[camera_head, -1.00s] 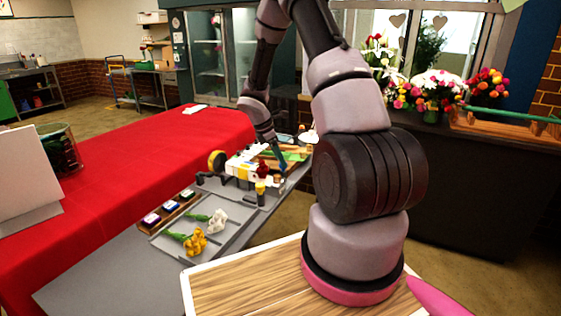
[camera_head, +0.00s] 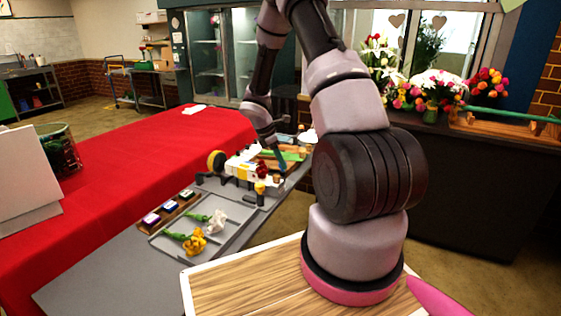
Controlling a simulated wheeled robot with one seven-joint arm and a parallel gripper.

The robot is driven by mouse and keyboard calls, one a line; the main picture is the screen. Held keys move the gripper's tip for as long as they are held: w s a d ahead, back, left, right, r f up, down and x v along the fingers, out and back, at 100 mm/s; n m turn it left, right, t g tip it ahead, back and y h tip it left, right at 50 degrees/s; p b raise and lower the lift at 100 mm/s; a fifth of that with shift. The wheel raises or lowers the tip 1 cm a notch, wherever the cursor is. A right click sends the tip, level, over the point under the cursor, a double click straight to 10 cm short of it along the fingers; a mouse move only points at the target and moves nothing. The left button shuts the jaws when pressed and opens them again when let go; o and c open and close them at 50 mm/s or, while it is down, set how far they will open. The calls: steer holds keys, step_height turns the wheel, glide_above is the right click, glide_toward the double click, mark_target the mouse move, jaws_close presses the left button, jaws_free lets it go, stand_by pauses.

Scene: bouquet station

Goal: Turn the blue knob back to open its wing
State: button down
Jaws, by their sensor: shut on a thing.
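My gripper (camera_head: 283,168) is small and far off, at the right end of the white bouquet fixture (camera_head: 240,168). It points down, with a slim blue part showing at its end. It appears shut on the blue knob, but the knob itself cannot be told apart from the fingers at this size. I cannot make out the position of the knob's wing.
A grey tray (camera_head: 231,236) with a yellow flower (camera_head: 195,242) and a white flower (camera_head: 217,220) lies in front of the fixture. A wooden holder (camera_head: 160,224) with small coloured blocks is left of it. The red-covered table (camera_head: 120,175) has wide free room.

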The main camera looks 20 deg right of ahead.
steer(key=m, duration=0.1)
steer(key=m+g, duration=0.1)
steer(key=m, duration=0.3)
steer(key=shift+w+g+y, duration=0.25)
steer(key=shift+g+y, duration=0.15)
steer(key=m, duration=0.2)
steer(key=m+g+y, duration=0.1)
steer(key=m, duration=0.1)
steer(key=shift+w+d+m, duration=0.1)
steer(key=shift+d+m, duration=0.05)
steer(key=shift+m, duration=0.15)
steer(key=m+y, duration=0.1)
steer(key=m, duration=0.1)
steer(key=m+g, duration=0.1)
steer(key=m, duration=0.1)
steer(key=shift+w+d+y, duration=0.1)
steer(key=shift+d+y, duration=0.05)
steer(key=shift+y, duration=0.25)
steer(key=shift+d+m+y, duration=0.15)
steer(key=shift+m+y, duration=0.55)
steer(key=shift+m, duration=1.5)
steer(key=c, duration=0.5)
jaws_free()
